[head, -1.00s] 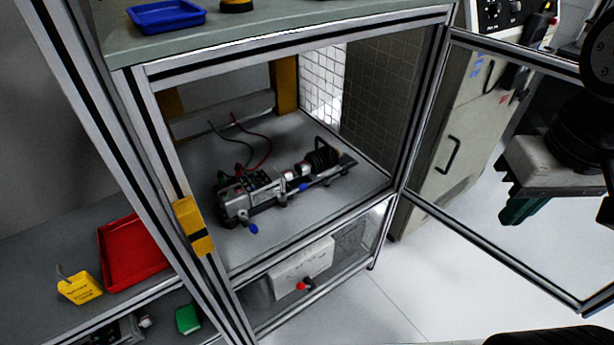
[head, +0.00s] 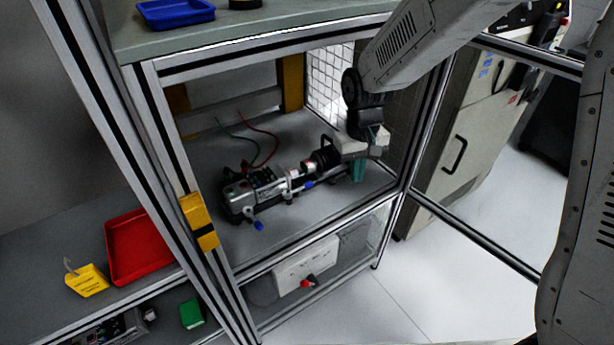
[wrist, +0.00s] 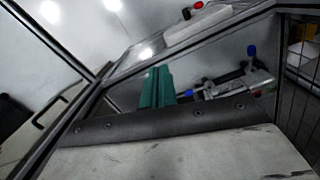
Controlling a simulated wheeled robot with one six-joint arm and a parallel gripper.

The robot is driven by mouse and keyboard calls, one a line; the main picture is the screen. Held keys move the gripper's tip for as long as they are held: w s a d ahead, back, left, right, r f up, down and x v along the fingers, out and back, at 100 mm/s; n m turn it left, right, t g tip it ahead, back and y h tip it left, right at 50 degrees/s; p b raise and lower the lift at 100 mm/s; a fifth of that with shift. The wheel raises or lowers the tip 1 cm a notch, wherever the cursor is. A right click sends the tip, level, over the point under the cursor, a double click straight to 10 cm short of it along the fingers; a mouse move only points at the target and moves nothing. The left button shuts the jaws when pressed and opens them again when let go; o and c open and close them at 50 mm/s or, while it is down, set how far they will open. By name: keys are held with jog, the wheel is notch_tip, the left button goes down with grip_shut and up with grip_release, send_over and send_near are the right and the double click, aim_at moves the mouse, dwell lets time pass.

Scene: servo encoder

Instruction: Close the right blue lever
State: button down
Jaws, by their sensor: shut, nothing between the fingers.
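The servo encoder rig (head: 265,190) lies in the open cabinet, a dark device with a shaft and coupling. The right blue lever (head: 309,185) is at its front middle; a blue end also shows in the wrist view (wrist: 197,87), near the fingers. The left blue lever (head: 259,226) points toward the cabinet's front; it seems to be the farther blue knob in the wrist view (wrist: 251,52). My gripper (head: 358,172) is inside the cabinet at the rig's right end, right of the right lever and apart from it. Its green fingers (wrist: 156,86) are together and empty.
Aluminium posts frame the opening, with a yellow block (head: 199,221) on the left post. The glass door stands open at the right. A white box with a red switch (head: 309,281) sits below. Red (head: 138,246) and blue (head: 176,12) trays are outside. Cabinet floor before the rig is clear.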

jog(key=w+a+f+t, duration=0.2)
jog(key=w+a+f, duration=0.6)
jog(key=w+f, duration=0.15)
jog(key=n+t+y, duration=0.1)
jog(key=t+y, duration=0.1)
send_near(299, 189)
jog(key=w+d+r, duration=0.2)
jog(key=w+r, duration=0.1)
jog(key=shift+w+d+f, duration=0.15)
jog(key=x, duration=1)
jog(key=shift+d, duration=0.1)
jog(key=shift+d+m, duration=0.1)
jog(key=shift+m, duration=0.2)
